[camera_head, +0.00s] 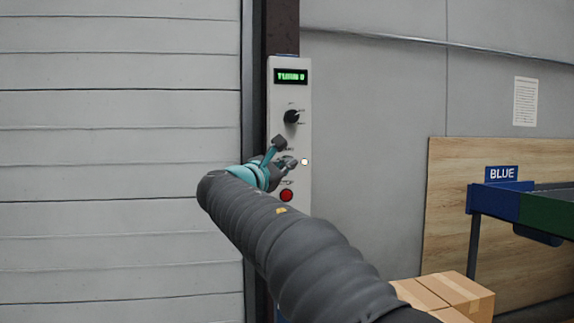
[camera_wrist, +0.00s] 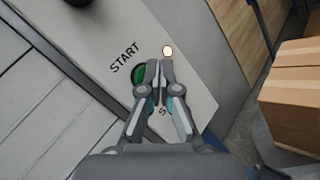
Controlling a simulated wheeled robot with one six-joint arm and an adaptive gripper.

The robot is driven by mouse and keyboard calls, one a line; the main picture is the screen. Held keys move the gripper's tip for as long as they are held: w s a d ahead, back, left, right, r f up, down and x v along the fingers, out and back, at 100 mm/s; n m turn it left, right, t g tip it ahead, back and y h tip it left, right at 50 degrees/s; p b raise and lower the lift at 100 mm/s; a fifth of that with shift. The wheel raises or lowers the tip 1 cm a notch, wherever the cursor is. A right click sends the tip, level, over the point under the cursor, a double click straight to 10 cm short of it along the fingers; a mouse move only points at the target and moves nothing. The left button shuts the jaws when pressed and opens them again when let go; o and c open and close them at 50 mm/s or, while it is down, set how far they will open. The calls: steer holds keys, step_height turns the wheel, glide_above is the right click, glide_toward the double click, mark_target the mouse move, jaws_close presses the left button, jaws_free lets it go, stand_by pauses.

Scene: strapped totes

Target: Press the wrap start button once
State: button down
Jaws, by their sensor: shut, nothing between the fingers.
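A tall pale control panel (camera_head: 303,134) is mounted by a dark post. In the wrist view the panel (camera_wrist: 100,35) looks tilted. It bears the word START and a green button (camera_wrist: 138,73), partly covered by a finger. In the head view my arm and gripper hide this button. My gripper (camera_head: 297,162) is shut and empty in front of the panel. In the wrist view my closed fingertips (camera_wrist: 160,66) overlap the button's right side. I cannot tell whether they touch the panel. A small lamp (camera_head: 305,161) glows white; it also shows in the wrist view (camera_wrist: 168,50).
A red button (camera_head: 286,195) sits lower on the panel. A dark knob (camera_head: 291,116) and green-lit display (camera_head: 291,76) are above. Cardboard boxes (camera_head: 458,288) stand at lower right. A rack with a BLUE sign (camera_head: 501,174) is at the right. A slatted door (camera_head: 120,130) fills the left.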

steer(key=s+b, duration=0.1)
steer(key=s, duration=0.1)
steer(key=s+d+b, duration=0.1)
steer(key=s, duration=0.1)
steer(key=shift+s+d+b, duration=0.2)
steer(key=shift+s+b, duration=0.2)
stand_by(0.6)
